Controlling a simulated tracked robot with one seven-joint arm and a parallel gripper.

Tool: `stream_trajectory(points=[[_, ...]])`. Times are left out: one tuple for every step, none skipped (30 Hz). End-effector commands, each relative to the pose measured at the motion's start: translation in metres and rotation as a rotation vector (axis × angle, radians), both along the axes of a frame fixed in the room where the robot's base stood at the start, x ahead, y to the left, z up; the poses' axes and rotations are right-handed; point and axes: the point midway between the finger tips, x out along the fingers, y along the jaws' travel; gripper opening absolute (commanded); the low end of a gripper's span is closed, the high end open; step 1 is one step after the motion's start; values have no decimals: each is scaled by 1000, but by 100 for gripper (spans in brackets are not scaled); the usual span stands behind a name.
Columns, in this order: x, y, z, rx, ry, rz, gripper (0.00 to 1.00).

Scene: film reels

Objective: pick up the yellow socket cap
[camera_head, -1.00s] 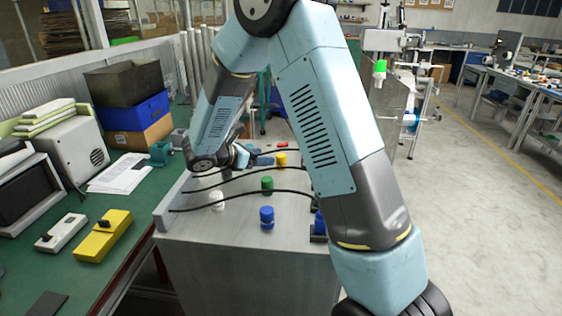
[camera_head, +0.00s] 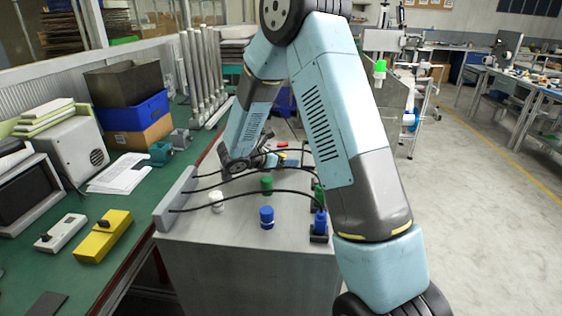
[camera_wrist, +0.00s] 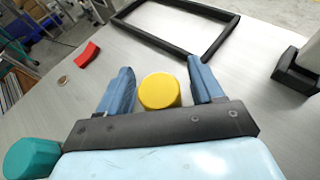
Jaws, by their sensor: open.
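The yellow socket cap (camera_wrist: 160,91) stands on the grey bench top, between the two blue fingers of my gripper (camera_wrist: 160,85) in the wrist view. The gripper is open, and a gap shows between the cap and the finger on each side. In the head view the cap (camera_head: 282,156) is small and partly hidden by my gripper (camera_head: 277,159) at the far part of the bench.
A teal cap (camera_wrist: 32,157) and a red piece (camera_wrist: 86,54) lie to the left in the wrist view. A dark frame (camera_wrist: 180,38) lies beyond. Green (camera_head: 267,184), white (camera_head: 217,201) and blue (camera_head: 267,216) caps stand nearer, among black cables.

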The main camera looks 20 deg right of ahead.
Motion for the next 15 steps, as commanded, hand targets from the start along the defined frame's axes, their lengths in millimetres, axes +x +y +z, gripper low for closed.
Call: stream_trajectory(points=[[0, -1, 0, 0, 0, 0, 66], [0, -1, 0, 0, 0, 1, 66], [0, 0, 0, 0, 0, 1, 66], [0, 0, 0, 0, 0, 1, 66], [0, 0, 0, 0, 0, 1, 66], [0, 0, 0, 0, 0, 1, 65], [0, 0, 0, 0, 0, 1, 63], [0, 0, 0, 1, -1, 1, 60], [0, 0, 0, 0, 0, 1, 56], [0, 0, 0, 0, 0, 1, 53], [0, 0, 0, 0, 0, 1, 50], [0, 0, 0, 0, 0, 1, 46], [0, 0, 0, 0, 0, 1, 43], [0, 0, 0, 1, -1, 1, 41], [0, 0, 0, 1, -1, 1, 37]])
